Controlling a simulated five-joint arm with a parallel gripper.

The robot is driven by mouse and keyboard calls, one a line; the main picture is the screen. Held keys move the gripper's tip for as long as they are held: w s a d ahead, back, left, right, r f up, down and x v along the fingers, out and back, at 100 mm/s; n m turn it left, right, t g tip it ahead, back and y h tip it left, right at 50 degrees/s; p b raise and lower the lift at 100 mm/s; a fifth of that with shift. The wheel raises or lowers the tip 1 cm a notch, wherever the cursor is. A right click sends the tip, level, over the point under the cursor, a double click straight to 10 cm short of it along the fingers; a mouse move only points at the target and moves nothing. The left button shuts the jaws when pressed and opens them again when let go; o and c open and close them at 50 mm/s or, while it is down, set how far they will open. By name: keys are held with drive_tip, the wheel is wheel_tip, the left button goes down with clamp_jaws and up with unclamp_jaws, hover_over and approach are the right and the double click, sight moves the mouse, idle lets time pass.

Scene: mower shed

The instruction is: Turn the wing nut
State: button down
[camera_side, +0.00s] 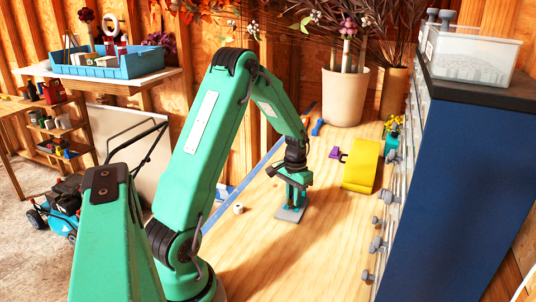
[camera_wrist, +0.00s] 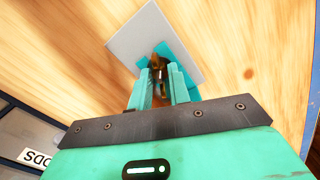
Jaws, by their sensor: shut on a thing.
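The wing nut (camera_wrist: 160,62) is a small brownish metal piece over a grey plate in the wrist view, and it is partly hidden by my fingers. My gripper (camera_wrist: 159,78) is shut on it, with one teal finger on each side. In the side view my gripper (camera_side: 293,203) points down onto the same plate (camera_side: 289,215) on the wooden bench, and the wing nut is hidden there.
A yellow curved object (camera_side: 362,166) and a purple piece (camera_side: 335,153) are on the bench behind and right of my gripper. A small white roll (camera_side: 238,208) lies to the left. A blue cabinet (camera_side: 450,170) with knobs bounds the right. Bench in front is clear.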

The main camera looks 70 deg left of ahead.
drive_tip(key=m, duration=0.5)
drive_tip(key=shift+m, duration=0.4)
drive_tip(key=m, duration=0.5)
drive_tip(key=shift+r, duration=0.1)
idle(0.8)
drive_tip(key=c, duration=1.3)
unclamp_jaws()
drive_tip(key=shift+r, duration=3.9)
